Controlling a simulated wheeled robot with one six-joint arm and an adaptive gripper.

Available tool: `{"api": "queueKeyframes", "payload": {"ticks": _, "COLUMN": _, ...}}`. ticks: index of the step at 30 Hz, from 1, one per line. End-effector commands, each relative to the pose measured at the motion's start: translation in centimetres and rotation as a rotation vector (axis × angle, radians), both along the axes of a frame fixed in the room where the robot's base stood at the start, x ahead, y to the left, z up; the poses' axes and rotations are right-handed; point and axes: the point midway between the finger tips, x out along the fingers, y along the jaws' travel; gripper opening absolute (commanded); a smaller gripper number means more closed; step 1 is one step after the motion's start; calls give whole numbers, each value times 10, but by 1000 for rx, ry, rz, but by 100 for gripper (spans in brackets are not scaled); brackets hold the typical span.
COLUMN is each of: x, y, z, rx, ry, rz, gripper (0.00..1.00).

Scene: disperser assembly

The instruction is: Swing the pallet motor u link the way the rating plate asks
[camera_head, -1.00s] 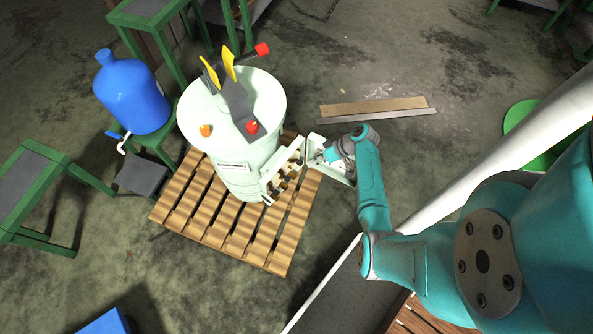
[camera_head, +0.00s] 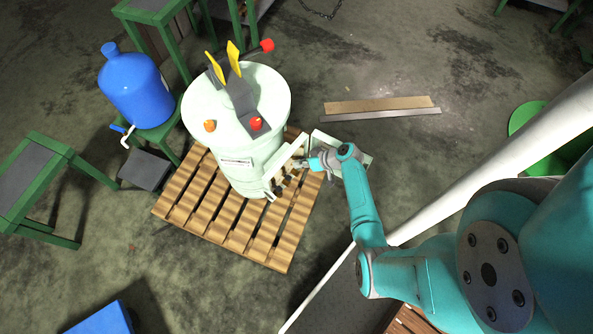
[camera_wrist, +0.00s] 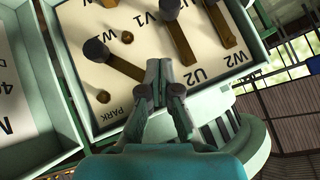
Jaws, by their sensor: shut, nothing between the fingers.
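The pallet motor is a pale green drum (camera_head: 237,140) on a wooden pallet, with an open terminal box (camera_head: 287,178) on its right side. In the wrist view the white terminal board (camera_wrist: 80,14) carries several brown link bars with dark knobs. The leftmost link (camera_wrist: 122,65) slants from its knob toward my fingertips, near the lettering PARK and U2. Two other links, one of them the middle link (camera_wrist: 178,40), run toward U2 and W2. My gripper (camera_wrist: 165,68) is shut and empty over the board's lower edge, beside the slanted link's end; contact is unclear. It also shows in the head view (camera_head: 312,163).
A pale panel (camera_wrist: 22,95) with partly cut-off lettering stands left of the board; the rating text is not readable. A blue bottle (camera_head: 135,88) stands on a green stool. The pallet (camera_head: 215,225) lies under the drum. Floor right of the drum is mostly clear.

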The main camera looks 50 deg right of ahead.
Motion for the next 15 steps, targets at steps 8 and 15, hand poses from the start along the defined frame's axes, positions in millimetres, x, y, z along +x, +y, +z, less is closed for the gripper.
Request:
{"api": "queueKeyframes", "payload": {"ticks": 8, "x": 1, "y": 14, "z": -33, "rx": 1, "ry": 2, "rz": 1, "gripper": 0}}
{"api": "queueKeyframes", "payload": {"ticks": 15, "x": 1, "y": 16, "z": -39, "rx": -1, "ry": 0, "rz": -1, "gripper": 0}}
